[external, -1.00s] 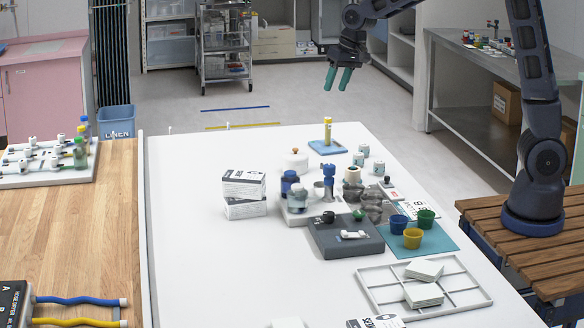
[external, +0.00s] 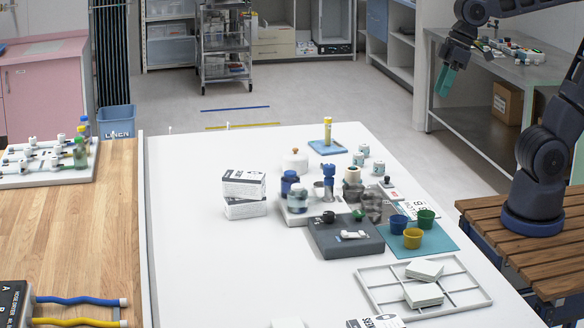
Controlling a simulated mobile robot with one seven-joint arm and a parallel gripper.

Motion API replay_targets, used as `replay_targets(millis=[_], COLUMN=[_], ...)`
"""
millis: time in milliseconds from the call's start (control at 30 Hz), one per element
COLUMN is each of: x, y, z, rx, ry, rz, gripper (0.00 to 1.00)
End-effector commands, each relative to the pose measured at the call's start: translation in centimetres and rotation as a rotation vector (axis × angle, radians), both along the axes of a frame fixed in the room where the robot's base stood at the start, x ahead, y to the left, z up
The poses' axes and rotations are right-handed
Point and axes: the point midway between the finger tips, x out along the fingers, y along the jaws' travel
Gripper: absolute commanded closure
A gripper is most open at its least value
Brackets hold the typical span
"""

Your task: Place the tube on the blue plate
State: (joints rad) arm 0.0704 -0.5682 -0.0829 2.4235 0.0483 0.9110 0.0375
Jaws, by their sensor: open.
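The tube (external: 327,130) is a slim yellow cylinder with a pale band. It stands upright on the small blue plate (external: 329,148) at the far end of the white table. My gripper (external: 446,80), with green fingers, is up in the air at the upper right, beyond the table's right side. It is well apart from the tube and plate. The gripper is open, and nothing shows between its fingers.
White jars (external: 364,150) stand right of the plate. Bottles, a grey block (external: 346,238), colored cups (external: 413,238) on a teal mat and a white divided tray (external: 384,303) fill the right side. White boxes (external: 244,184) are stacked mid-table. The table's left part is clear.

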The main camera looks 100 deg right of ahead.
Motion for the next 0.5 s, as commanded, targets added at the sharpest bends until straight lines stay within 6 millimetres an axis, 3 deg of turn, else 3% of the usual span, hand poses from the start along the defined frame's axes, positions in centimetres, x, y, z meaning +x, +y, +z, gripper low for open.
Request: replay_targets(millis=[33, 200, 333, 500], x=[-1.4, -5.0, -6.6, -7.2], y=[1.1, 3.4, 4.3, 4.5], z=[-0.1, -1.0, -1.5, -1.7], rx=[-0.018, -0.072, -0.099, -0.110], ry=[-0.008, -0.017, -0.020, -0.021], rz=[0.037, 0.134, 0.174, 0.190], gripper=[0.55, 0.55, 0.55, 0.55])
